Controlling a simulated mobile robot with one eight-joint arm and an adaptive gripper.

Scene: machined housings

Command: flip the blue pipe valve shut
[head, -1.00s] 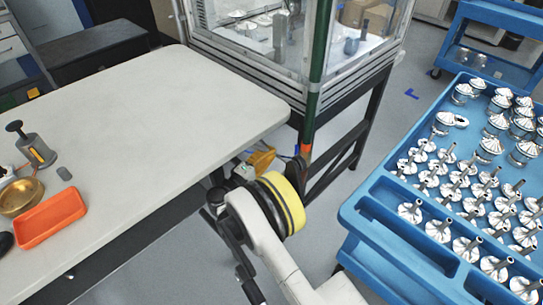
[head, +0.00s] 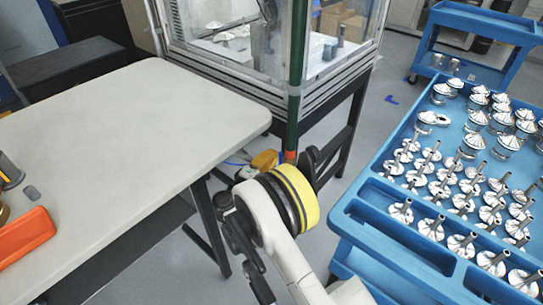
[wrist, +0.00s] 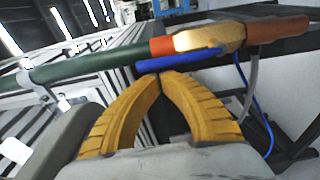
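The blue valve handle (wrist: 180,60) shows in the wrist view, lying roughly parallel along the pipe. It sits beside a brass-coloured valve body (wrist: 210,39) between orange-red pipe ends. The green pipe (wrist: 90,65) runs to the left of it; in the head view this pipe (head: 296,85) stands upright at the enclosure's corner. My gripper (wrist: 164,75) has yellow ribbed fingers with their tips together, just beside the handle. Nothing shows between them. I cannot tell whether the tips touch the handle.
A white table (head: 120,130) stands at left with an orange tray (head: 25,238) on it. A glass-walled enclosure (head: 235,65) is behind. A blue cart (head: 365,225) with several metal parts is at right. A blue cable (wrist: 255,110) hangs near the pipe.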

